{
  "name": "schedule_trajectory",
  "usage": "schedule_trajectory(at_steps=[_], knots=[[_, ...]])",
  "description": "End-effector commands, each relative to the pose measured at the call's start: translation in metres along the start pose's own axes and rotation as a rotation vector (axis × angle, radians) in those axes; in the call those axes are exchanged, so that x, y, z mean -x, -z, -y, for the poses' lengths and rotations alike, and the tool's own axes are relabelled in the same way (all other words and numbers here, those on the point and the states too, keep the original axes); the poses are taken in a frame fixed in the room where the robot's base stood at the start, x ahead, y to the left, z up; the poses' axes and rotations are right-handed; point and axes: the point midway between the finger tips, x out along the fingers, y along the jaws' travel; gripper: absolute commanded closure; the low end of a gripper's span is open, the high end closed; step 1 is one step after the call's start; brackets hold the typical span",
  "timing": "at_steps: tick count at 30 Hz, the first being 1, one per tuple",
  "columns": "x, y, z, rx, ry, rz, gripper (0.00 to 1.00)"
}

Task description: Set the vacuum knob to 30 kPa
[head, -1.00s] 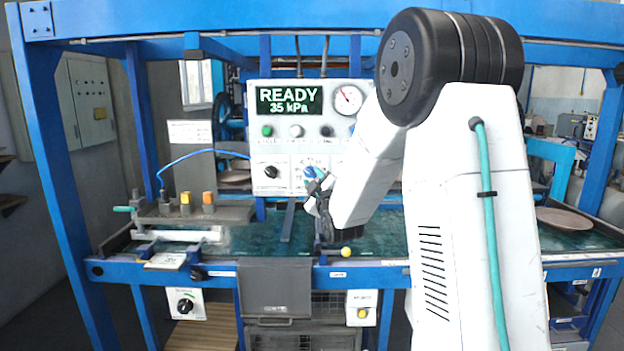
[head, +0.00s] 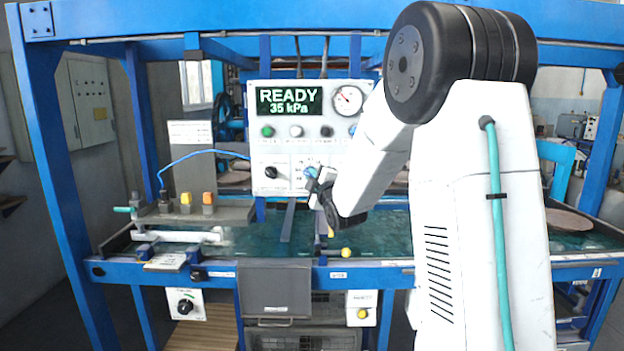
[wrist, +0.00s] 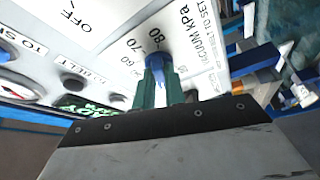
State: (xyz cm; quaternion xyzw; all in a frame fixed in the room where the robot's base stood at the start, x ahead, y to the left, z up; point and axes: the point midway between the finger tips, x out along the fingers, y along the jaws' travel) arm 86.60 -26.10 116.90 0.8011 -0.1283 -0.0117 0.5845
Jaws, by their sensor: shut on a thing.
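The blue vacuum knob (head: 310,172) sits on the lower right of the pale control panel (head: 283,150). In the wrist view the knob (wrist: 157,60) lies beside a "VACUUM kPa" label and a scale with 60, 70 and 80 legible. My gripper (head: 317,181) is at the panel, and its green fingers (wrist: 158,76) are shut on the knob. The fingers and wrist hide part of the scale, so the knob's pointer setting cannot be read. The display (head: 289,101) reads READY, 35 kPa.
A round gauge (head: 348,100) is at the panel's upper right. A black knob (head: 271,172) is left of the blue one. A row of buttons (head: 296,131) lies above.

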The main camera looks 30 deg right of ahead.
Motion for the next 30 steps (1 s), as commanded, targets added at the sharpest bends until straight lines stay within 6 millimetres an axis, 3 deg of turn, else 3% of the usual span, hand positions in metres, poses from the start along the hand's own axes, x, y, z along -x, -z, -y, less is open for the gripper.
schedule_trajectory(at_steps=[5, 14, 15, 17, 26, 30], knots=[[0.0, 0.0, -0.001, 0.149, 0.062, 0.0, 1.0], [0.0, 0.0, 0.0, 0.163, 0.07, 0.0, 1.0], [0.0, 0.0, 0.0, 0.163, 0.07, 0.0, 0.8], [0.0, 0.0, -0.001, 0.163, 0.07, 0.0, 0.66], [0.002, 0.0, -0.002, 0.162, 0.068, 0.001, 0.66], [0.017, 0.0, -0.004, 0.163, 0.067, 0.0, 0.66]])
